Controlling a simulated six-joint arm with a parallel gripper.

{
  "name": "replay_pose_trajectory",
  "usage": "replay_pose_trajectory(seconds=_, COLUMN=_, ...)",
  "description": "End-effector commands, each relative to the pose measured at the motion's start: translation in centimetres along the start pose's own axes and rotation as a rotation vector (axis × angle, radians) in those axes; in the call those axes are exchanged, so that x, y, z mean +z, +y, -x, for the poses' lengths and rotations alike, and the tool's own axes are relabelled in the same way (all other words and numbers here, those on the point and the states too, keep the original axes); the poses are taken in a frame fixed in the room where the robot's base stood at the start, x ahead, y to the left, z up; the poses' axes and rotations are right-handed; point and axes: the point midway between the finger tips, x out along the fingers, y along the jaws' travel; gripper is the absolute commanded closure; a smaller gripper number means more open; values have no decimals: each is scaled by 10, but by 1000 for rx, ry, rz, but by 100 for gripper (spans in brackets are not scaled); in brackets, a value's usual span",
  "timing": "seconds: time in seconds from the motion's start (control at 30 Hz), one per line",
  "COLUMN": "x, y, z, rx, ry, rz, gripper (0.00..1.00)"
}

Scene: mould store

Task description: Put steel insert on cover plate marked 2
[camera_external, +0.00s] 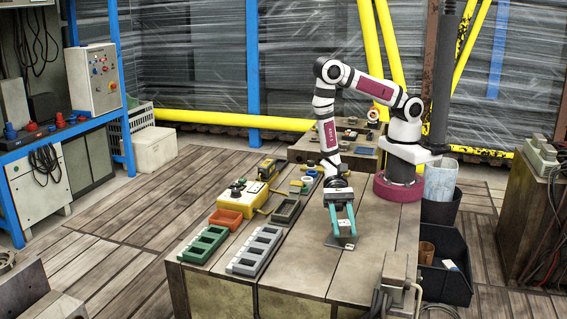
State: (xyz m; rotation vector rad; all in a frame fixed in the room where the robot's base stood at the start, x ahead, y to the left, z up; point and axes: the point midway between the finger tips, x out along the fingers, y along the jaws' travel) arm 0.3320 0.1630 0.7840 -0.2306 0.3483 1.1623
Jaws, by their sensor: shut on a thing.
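My gripper (342,232), with teal fingers, points down over the front middle of the bench. Its fingers are closed on a small grey metal piece (345,243), which looks like the steel insert. The piece is low, at or just above the bench top; I cannot tell whether it touches. The fingers hide part of it. I cannot make out a cover plate marked 2; no number is legible at this size.
Left of my gripper are a grey compartment tray (243,266), a green one (194,257), a red-orange tray (225,219), a dark tray (286,218) and a yellow box (233,201). A grey device (396,272) stands at the front right. Bench top (307,261) between is clear.

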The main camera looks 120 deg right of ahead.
Motion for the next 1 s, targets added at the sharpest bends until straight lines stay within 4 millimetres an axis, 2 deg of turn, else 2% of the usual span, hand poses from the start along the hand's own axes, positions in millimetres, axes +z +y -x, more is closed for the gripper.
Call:
replay_pose_trajectory(seconds=0.1, x=-13, y=0, z=-5, rx=0, ry=0, rz=-1, gripper=100)
replay_pose_trajectory(seconds=0.43, x=-16, y=-1, z=-6, rx=-1, ry=-1, rz=0, gripper=100)
replay_pose_trajectory(seconds=0.47, x=-16, y=-1, z=-6, rx=-1, ry=-1, rz=0, gripper=57)
replay_pose_trajectory(seconds=0.6, x=-16, y=-1, z=-6, rx=-1, ry=-1, rz=0, gripper=31)
replay_pose_trajectory(seconds=0.93, x=-13, y=-1, z=-5, rx=-1, ry=-1, rz=1, gripper=30)
replay_pose_trajectory(seconds=1.0, x=-13, y=-2, z=3, rx=-3, ry=-1, rz=-2, gripper=30)
